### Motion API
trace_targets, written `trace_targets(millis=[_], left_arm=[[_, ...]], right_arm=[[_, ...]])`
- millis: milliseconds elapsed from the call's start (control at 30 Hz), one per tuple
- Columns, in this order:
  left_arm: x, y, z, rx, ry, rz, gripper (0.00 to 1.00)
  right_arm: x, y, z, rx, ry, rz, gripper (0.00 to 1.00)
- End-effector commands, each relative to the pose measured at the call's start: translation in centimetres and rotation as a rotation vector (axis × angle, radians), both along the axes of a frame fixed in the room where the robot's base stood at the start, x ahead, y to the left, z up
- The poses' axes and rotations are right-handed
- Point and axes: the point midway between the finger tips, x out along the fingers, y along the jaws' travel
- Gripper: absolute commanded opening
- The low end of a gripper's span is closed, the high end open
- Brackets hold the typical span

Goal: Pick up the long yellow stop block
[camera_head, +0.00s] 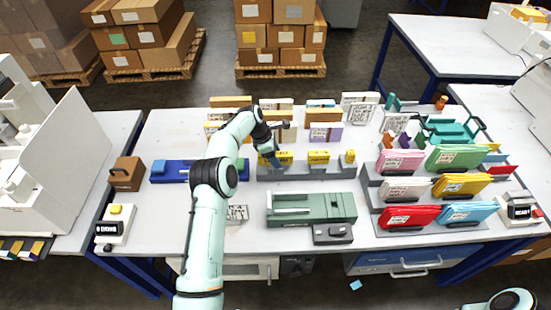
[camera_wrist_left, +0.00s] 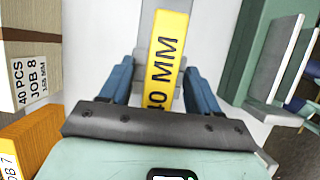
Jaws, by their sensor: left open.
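The long yellow stop block (camera_head: 285,156) sits at the left end of a grey holder (camera_head: 338,172) in the middle of the table. A shorter yellow block (camera_head: 318,157) and a small yellow one (camera_head: 349,157) stand to its right. My left gripper (camera_head: 270,156) is over the long block and covers part of it. In the left wrist view the open blue fingers (camera_wrist_left: 160,88) stand on either side of a yellow block (camera_wrist_left: 168,50) marked "40 MM", with gaps on both sides. The block's near end is hidden by the gripper body. My right gripper is out of view.
Labelled boxes (camera_head: 326,132) stand behind the holder. A green-grey fixture (camera_head: 311,208) lies in front of it. A blue device (camera_head: 172,171) is to the left, and a rack of coloured packets (camera_head: 404,216) to the right.

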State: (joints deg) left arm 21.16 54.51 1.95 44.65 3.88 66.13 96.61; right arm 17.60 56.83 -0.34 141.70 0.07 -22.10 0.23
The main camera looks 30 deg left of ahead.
Motion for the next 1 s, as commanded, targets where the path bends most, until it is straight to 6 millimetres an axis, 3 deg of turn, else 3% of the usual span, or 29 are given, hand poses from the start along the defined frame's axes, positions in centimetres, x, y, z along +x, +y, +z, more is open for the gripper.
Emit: trace_targets(millis=[567, 700, 767, 1000], left_arm=[[0.00, 0.04, -0.38, 0.000, 0.000, 0.001, 0.62], [0.00, 0.04, -0.38, 0.000, 0.000, 0.001, 0.16], [0.00, 0.03, -0.38, 0.000, 0.000, 0.001, 0.01], [0.02, 0.02, -0.32, 0.000, -0.001, 0.000, 0.01]], right_arm=[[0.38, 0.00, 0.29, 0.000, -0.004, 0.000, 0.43], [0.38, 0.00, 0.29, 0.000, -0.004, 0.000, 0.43], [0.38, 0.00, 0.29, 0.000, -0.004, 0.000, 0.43], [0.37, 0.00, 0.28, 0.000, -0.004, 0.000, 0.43]])
